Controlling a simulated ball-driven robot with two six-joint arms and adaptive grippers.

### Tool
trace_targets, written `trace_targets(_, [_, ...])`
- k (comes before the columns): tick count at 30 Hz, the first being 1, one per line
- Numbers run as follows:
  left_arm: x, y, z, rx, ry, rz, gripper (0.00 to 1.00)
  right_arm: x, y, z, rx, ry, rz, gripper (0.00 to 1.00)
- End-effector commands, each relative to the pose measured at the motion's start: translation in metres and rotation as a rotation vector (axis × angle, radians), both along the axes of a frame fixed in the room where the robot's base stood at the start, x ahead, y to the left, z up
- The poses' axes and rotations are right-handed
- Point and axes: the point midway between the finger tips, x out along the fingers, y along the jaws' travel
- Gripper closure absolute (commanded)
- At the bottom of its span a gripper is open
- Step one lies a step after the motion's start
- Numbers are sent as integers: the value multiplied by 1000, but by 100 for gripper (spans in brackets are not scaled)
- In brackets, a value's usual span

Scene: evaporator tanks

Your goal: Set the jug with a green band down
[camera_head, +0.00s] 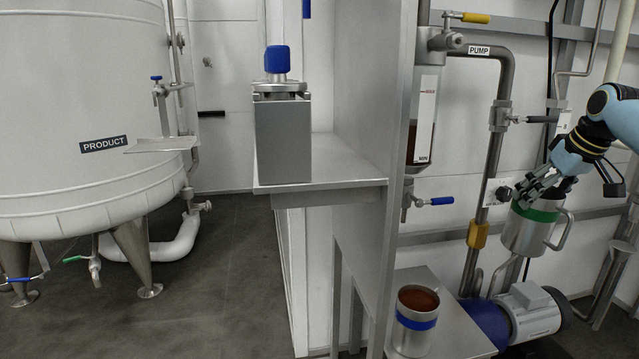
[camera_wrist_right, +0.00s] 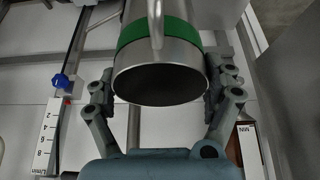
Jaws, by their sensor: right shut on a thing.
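The jug with a green band (camera_head: 527,232) is a steel jug with a side handle, at the right of the head view. My right gripper (camera_head: 538,192) is shut on it and holds it in the air above the pump motor. In the right wrist view the jug with its green band (camera_wrist_right: 160,75) sits between the two fingers of my right gripper (camera_wrist_right: 162,88). Its dark round end faces that camera. The jug's contents are hidden. My left gripper is not in view.
A jug with a blue band (camera_head: 414,322), holding brown liquid, stands on the low metal shelf (camera_head: 455,325). The pump motor (camera_head: 530,312) is right of it. A grey box with a blue knob (camera_head: 283,135) stands on the upper shelf (camera_head: 345,165). Pipes and a sight glass (camera_head: 425,115) rise between.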

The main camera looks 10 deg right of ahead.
Motion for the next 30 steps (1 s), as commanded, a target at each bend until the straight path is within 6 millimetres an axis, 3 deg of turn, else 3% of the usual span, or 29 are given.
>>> trace_targets(1, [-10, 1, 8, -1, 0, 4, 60, 1, 0, 37, -1, -20, 0, 73])
trace_targets(3, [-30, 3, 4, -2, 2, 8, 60, 2, 0, 60, 0, -31, 0, 73])
trace_targets(10, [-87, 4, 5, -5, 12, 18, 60, 2, 0, 113, 0, -54, 0, 73])
trace_targets(17, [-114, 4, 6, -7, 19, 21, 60, 3, 0, 127, 0, -60, 0, 73])
trace_targets(30, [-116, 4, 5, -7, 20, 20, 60, 3, 0, 126, 0, -60, 0, 73])
